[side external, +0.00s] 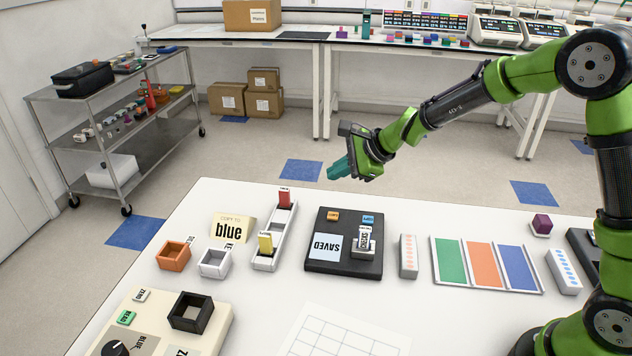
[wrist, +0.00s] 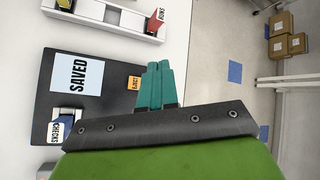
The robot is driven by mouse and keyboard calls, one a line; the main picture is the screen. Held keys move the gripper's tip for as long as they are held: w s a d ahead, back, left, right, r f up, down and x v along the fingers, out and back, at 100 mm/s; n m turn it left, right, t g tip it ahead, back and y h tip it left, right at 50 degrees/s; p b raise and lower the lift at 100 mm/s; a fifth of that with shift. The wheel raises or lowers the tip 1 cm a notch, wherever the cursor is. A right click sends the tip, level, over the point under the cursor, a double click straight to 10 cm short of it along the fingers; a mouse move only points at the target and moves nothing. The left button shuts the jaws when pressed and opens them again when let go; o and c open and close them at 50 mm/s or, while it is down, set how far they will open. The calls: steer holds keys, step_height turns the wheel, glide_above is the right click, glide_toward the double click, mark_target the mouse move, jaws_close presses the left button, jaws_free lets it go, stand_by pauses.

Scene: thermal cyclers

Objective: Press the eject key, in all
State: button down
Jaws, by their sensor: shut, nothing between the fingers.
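The black device (side external: 318,262) lies flat on the white table, its screen reading SAVED (side external: 326,246). An orange key (side external: 333,215) and a blue key (side external: 368,219) sit along its far edge. In the wrist view the orange key (wrist: 134,83) seems to read EJECT, though its lettering is small. A stick labelled CHECKS (side external: 364,240) stands in a white slot on the device. My gripper (side external: 338,170) is shut and empty, above and beyond the device's far edge. In the wrist view its teal fingertips (wrist: 159,70) show just right of the orange key, not visibly touching it.
A white rack (side external: 272,250) holds a red stick (side external: 285,195) and a yellow stick (side external: 265,243). A card (side external: 230,227) reads "COPY TO blue". Orange (side external: 173,256) and white (side external: 214,263) open boxes stand left. A panel with coloured areas (side external: 484,288) lies right.

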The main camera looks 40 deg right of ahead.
mark_target(336, 216)
steer(key=shift+f, duration=0.1)
steer(key=shift+f, duration=4.35)
steer(key=shift+f, duration=0.4)
steer(key=shift+f, duration=0.35)
steer(key=shift+r, duration=0.8)
steer(key=shift+r, duration=2.5)
